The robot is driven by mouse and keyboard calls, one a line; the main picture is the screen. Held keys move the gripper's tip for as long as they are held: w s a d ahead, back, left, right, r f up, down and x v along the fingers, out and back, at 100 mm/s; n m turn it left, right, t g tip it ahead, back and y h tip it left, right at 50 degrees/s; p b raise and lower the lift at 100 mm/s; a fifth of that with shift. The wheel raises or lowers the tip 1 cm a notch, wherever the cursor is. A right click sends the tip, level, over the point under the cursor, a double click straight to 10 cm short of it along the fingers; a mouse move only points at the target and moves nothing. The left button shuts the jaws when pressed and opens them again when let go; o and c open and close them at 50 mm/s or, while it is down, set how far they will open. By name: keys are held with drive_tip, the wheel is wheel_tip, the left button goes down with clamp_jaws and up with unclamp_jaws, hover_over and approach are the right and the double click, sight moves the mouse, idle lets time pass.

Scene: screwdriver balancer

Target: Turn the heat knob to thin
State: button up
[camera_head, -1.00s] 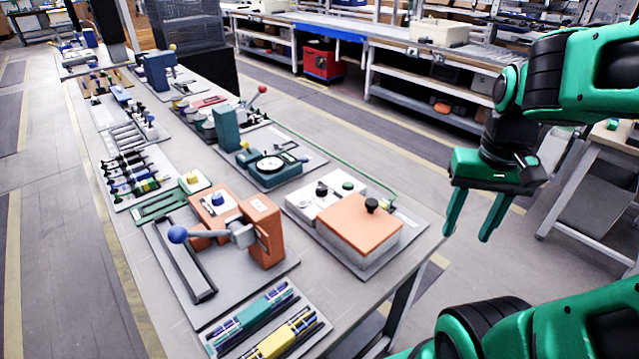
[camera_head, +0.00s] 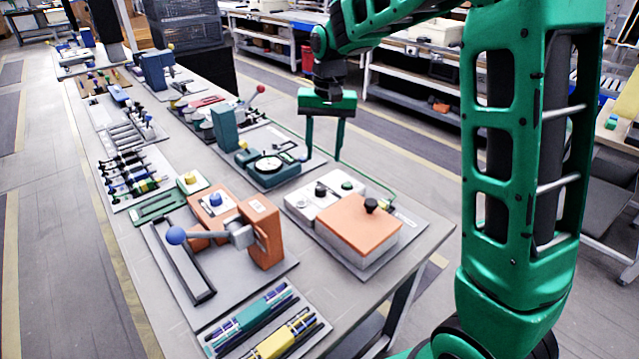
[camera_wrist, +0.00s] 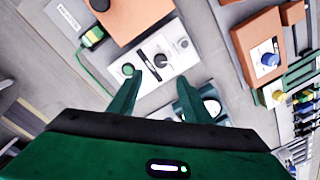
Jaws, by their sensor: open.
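A white control panel (camera_head: 302,203) carries a black knob (camera_head: 321,189), which looks like the heat knob, and a green button (camera_head: 347,185). The panel stands against a box with an orange lid (camera_head: 358,225), topped by another black knob (camera_head: 371,205). The wrist view shows the panel's knob (camera_wrist: 162,60) with a pale pointer line; its markings are too small to read. My gripper (camera_head: 324,157) is open and empty, pointing down, above and beyond the panel in the head view. In the wrist view its fingertips (camera_wrist: 160,84) lie just below the knob, apart from it.
A teal press with a round dial (camera_head: 268,165) stands left of the gripper. An orange fixture with a blue-ball lever (camera_head: 177,235) is at the front left. A green cable (camera_head: 372,177) runs behind the panel.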

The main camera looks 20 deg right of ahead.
sight(321, 186)
drive_tip(key=f, duration=1)
drive_tip(key=shift+w+a+f, duration=0.15)
drive_tip(key=shift+a+f, duration=0.1)
drive_tip(key=shift+f, duration=0.15)
drive_tip(key=shift+c, duration=0.5)
drive_tip(key=c, duration=0.9)
